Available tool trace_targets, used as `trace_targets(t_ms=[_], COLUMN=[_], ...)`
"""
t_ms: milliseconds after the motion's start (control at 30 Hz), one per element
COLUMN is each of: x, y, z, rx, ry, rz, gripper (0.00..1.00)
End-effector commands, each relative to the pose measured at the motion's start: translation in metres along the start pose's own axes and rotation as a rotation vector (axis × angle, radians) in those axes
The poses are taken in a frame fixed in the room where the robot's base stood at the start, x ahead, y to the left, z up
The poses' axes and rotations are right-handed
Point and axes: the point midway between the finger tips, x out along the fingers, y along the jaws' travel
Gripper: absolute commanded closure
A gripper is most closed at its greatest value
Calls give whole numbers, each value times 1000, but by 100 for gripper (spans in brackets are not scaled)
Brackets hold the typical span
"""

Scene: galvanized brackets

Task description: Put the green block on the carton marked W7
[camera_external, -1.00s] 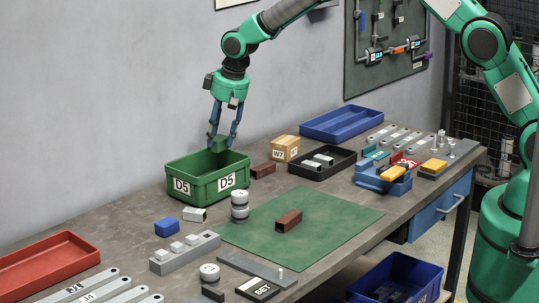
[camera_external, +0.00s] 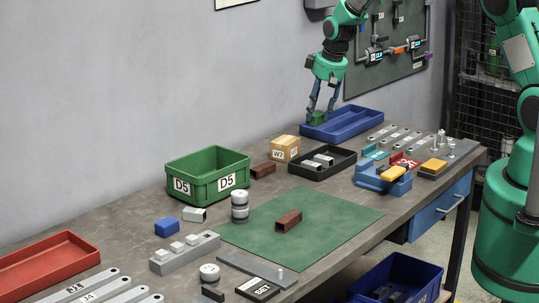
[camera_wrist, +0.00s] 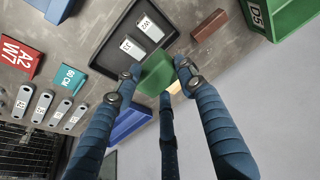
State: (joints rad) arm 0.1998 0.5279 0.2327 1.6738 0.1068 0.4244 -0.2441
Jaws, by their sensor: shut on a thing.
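My gripper (camera_external: 320,110) is shut on the green block (camera_external: 319,118) and holds it up, in front of the left end of the blue tray in the external view. The wrist view also shows the green block (camera_wrist: 157,72) between my blue fingers. The carton marked W7 (camera_external: 286,148) is a small tan box on the bench, below and left of my gripper in the external view. In the wrist view only a pale yellow sliver (camera_wrist: 175,88), likely the carton, shows behind the block and fingers.
The blue tray (camera_external: 371,118) lies behind the black tray (camera_external: 345,167), which holds grey pieces. A brown block (camera_external: 262,170) lies left of the carton, beside the green D5 bin (camera_external: 244,165). The green mat (camera_external: 335,219) has open room around another brown block.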

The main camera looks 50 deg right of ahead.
Motion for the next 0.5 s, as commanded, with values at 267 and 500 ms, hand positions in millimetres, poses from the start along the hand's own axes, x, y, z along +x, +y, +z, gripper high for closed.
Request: trace_targets(t_ms=[267,500], x=[28,46], y=[8,8], z=[14,18], rx=[2,3], ry=[-2,1], rz=[2,2], gripper=[90,90])
